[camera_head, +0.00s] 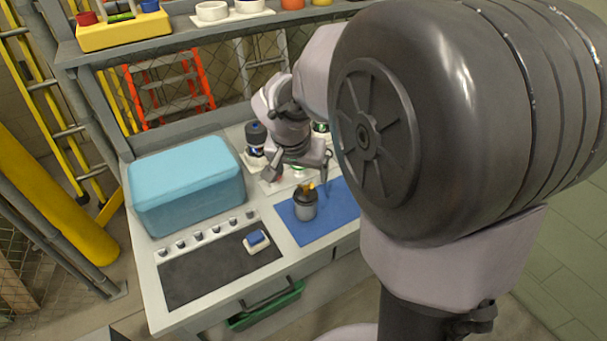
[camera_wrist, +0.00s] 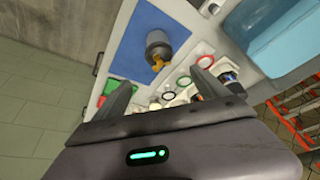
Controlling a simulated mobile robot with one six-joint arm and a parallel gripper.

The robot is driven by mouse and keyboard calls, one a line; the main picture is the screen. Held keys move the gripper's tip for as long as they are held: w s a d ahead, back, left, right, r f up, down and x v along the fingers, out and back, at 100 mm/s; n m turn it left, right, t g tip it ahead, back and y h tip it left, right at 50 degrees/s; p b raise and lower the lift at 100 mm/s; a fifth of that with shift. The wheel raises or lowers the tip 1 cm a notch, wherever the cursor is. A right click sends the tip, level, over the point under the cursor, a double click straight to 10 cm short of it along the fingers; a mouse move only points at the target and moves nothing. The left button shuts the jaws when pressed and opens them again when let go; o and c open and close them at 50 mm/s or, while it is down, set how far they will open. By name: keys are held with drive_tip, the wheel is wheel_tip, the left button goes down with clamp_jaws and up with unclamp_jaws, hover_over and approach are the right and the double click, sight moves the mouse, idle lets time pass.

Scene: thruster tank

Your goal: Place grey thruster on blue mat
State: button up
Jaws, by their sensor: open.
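The grey thruster (camera_head: 306,207), with a dark upper part and orange-yellow pieces on top, stands upright on the blue mat (camera_head: 338,217). In the wrist view the thruster (camera_wrist: 158,44) is surrounded by the blue mat (camera_wrist: 128,50), towards the mat's edge. My gripper (camera_head: 299,178) is open and empty just behind and above the thruster, apart from it. In the wrist view the fingers of my gripper (camera_wrist: 161,89) are spread wide, with the thruster beyond the gap. Part of the mat is hidden by my arm in the head view.
A light blue cooler box (camera_head: 187,187) stands left on the bench, behind a dark mat (camera_head: 205,277) with a small blue-and-white block (camera_head: 256,241). Another dark thruster-like item (camera_head: 256,137) stands at the back. Rings and small parts crowd the area behind the blue mat.

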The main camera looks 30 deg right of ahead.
drive_tip(key=s+a+r+n+t+y, duration=0.1)
drive_tip(key=s+a+r+n+y, duration=0.1)
drive_tip(key=s+a, duration=0.5)
drive_tip(key=s+a+r+n+t+y+b, duration=0.1)
drive_tip(key=s+a+r+n+y, duration=0.1)
drive_tip(key=s+a, duration=0.6)
drive_tip(key=shift+s+r+y, duration=0.6)
drive_tip(key=shift+s+r, duration=0.65)
drive_tip(key=shift+s, duration=1.25)
